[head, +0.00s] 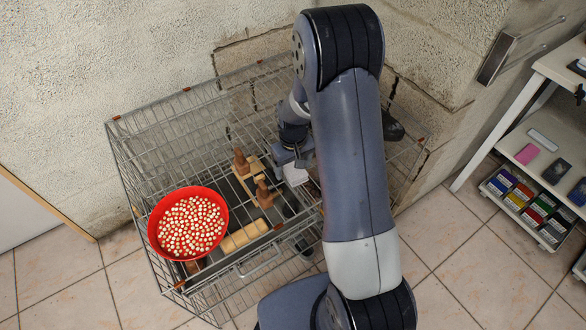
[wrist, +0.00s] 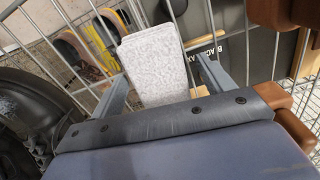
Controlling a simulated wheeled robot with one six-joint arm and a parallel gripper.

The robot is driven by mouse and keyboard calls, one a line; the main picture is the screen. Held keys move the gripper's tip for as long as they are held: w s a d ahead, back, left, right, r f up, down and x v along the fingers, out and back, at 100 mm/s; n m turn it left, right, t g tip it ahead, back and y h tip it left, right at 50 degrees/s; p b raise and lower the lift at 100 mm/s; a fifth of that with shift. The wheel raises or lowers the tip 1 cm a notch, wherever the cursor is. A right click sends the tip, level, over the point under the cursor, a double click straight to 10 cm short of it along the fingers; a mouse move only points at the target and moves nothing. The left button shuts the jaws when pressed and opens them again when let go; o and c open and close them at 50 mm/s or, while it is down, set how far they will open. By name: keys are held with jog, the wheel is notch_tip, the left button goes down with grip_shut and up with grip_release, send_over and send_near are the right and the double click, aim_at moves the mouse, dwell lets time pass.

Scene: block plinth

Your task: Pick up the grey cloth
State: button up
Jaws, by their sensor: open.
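The grey cloth (wrist: 152,52) is a pale, speckled, folded rectangle in the middle of the wrist view. In the head view a small part of it (head: 296,175) shows as a whitish patch just below my gripper, inside the wire cart. My gripper (wrist: 163,72) is open, with one finger on each side of the cloth's near part in the wrist view. I cannot tell whether the fingers touch it. In the head view my gripper (head: 287,157) is down in the cart, and my arm hides the area to its right.
The wire cart (head: 160,125) has bars on all sides. Left of my gripper are brown wooden pieces (head: 265,193), a pale roll (head: 244,236) and a red bowl (head: 160,213) of small whitish balls. A block wall (head: 430,60) stands behind; shelves (head: 540,150) are at right.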

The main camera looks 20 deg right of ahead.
jog(key=shift+c, duration=0.4)
jog(key=c, duration=1)
notch_tip(320, 180, up, 10)
jog(key=shift+r, duration=0.1)
jog(key=o, duration=0.4)
jog(key=c, duration=0.3)
